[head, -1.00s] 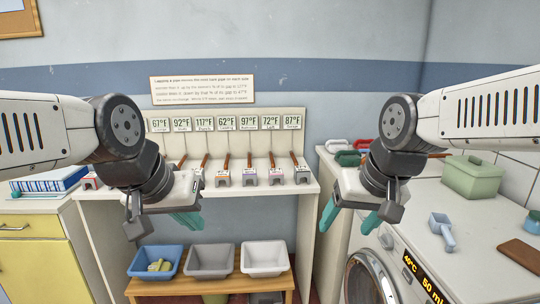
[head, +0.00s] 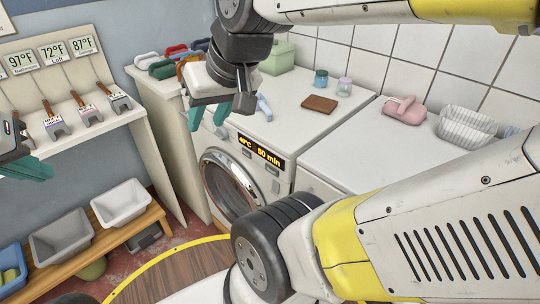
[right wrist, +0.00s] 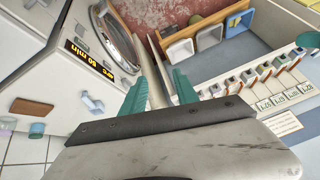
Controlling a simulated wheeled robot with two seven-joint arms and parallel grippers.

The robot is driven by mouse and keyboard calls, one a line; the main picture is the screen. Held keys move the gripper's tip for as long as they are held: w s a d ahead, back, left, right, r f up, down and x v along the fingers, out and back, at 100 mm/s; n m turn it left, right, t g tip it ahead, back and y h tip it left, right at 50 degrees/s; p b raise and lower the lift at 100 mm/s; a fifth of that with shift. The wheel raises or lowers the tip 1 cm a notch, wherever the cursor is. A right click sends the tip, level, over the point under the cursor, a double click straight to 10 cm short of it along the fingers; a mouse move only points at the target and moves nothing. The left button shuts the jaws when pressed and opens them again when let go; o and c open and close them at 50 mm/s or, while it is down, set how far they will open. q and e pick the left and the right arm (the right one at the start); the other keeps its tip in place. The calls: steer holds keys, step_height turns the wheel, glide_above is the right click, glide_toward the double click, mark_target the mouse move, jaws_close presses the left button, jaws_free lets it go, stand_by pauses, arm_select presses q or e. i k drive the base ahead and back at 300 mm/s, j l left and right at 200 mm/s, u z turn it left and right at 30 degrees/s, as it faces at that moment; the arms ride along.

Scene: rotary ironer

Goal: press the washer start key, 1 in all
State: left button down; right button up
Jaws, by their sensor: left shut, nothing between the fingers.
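The white washer (head: 285,128) stands in the middle of the head view, with a round door (head: 232,186) and a lit display (head: 261,151) reading 40°C and 50 min. A round knob (head: 219,131) is left of the display. Small parts show beside and below the display, but I cannot tell which is the start key. My right gripper (head: 208,115) is open and empty, in front of the washer's upper left corner. Its parted teal fingers also show in the right wrist view (right wrist: 161,76), with the display (right wrist: 89,56) to their left. My left gripper (head: 25,170) is shut at the left edge, far from the washer.
A blue scoop (head: 264,107), a brown block (head: 319,103), jars (head: 344,86) and a green box (head: 277,56) are on the washer top. Another white unit (head: 385,150) stands to its right. A low bench (head: 95,250) with bins is at left.

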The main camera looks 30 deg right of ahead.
mark_target(271, 170)
steer(key=z, duration=1.3)
